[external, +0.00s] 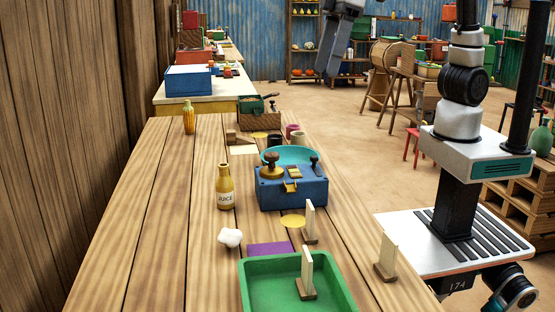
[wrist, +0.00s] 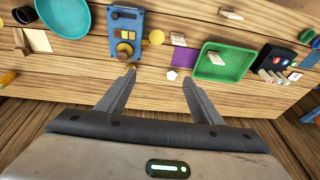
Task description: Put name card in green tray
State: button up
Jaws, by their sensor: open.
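Three similar pale upright cards on wooden bases are in view; I cannot tell one from another by any writing. One card (external: 306,268) stands inside the green tray (external: 247,285), and it also shows in the wrist view (wrist: 213,58). A second card (external: 309,220) stands behind the tray, near a yellow disc. A third card (external: 387,256) stands by the table's right edge, also in the wrist view (wrist: 231,14). My gripper (wrist: 159,78) is open and empty, high above the table and apart from the cards. It shows partly at the top of the external view.
A blue box scale (external: 291,196) with a teal pan (external: 300,153) stands behind the cards. A black holder (wrist: 270,55) stands beside the tray.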

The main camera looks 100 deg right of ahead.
jog(key=s+d+f+t, duration=0.1)
jog(key=s+d+f, duration=0.1)
jog(key=s+d, duration=0.4)
jog(key=s+d+f+t, duration=0.1)
jog(key=s+d, duration=0.5)
jog(key=s, duration=0.7)
jog(key=shift+s+d+f+h, duration=0.2)
jog(key=shift+s+f+h, duration=0.2)
jog(key=shift+f, duration=0.2)
